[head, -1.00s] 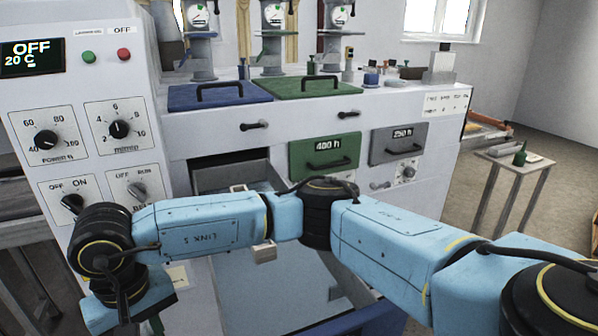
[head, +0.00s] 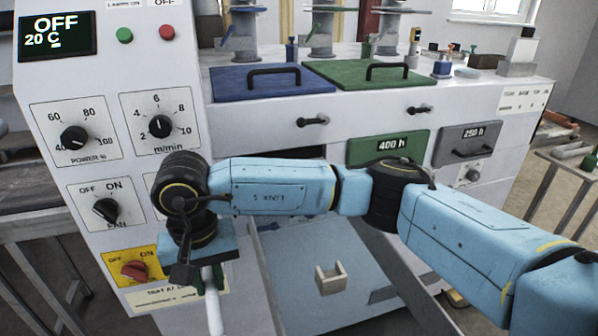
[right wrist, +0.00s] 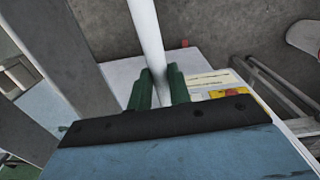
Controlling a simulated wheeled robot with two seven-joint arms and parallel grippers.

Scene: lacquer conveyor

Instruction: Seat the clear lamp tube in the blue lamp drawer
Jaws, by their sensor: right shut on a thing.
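My right gripper (head: 210,285) is shut on a whitish lamp tube (head: 214,312), which hangs down at the left of the open drawer. In the right wrist view the green fingers (right wrist: 158,88) close on the tube (right wrist: 146,35), which runs up out of the picture. Its other end is hidden. I cannot tell whether the tube is clear. The open blue lamp drawer (head: 290,262) lies low, right of the gripper, with a small cream cradle (head: 331,279) on its floor. My right arm hides its back part. My left gripper is out of view.
The control panel (head: 106,165) with knobs stands close behind the gripper at left. A red switch on a yellow plate (head: 134,268) is beside the gripper. Green (head: 388,148) and grey (head: 465,143) drawer fronts lie behind my arm. A small table (head: 575,165) stands far right.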

